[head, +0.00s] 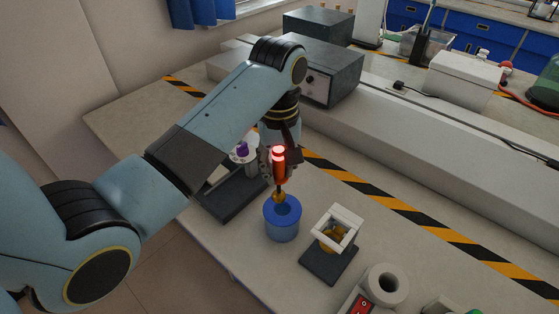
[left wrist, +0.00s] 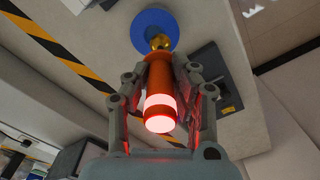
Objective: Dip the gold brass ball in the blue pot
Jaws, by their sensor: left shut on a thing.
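The gold brass ball (head: 279,196) is at the lower end of a tool with an orange-red handle (head: 279,172) and a bright red glowing top. My left gripper (head: 274,168) is shut on the handle, with the tool roughly upright. The blue pot (head: 282,222) stands on the table below it. The ball is at or just above the pot's mouth; its exact height is hard to tell. In the left wrist view the ball (left wrist: 160,42) overlaps the blue pot (left wrist: 147,24), and my fingers (left wrist: 165,90) flank the handle. My right gripper is not in view.
A white square frame (head: 337,226) on a dark base stands right of the pot, with something yellow inside. A dark tray (head: 232,197) lies to the left, partly behind my arm. A white roll-like ring (head: 386,283) and a red switch (head: 361,305) are nearer. Striped tape (head: 400,208) runs behind.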

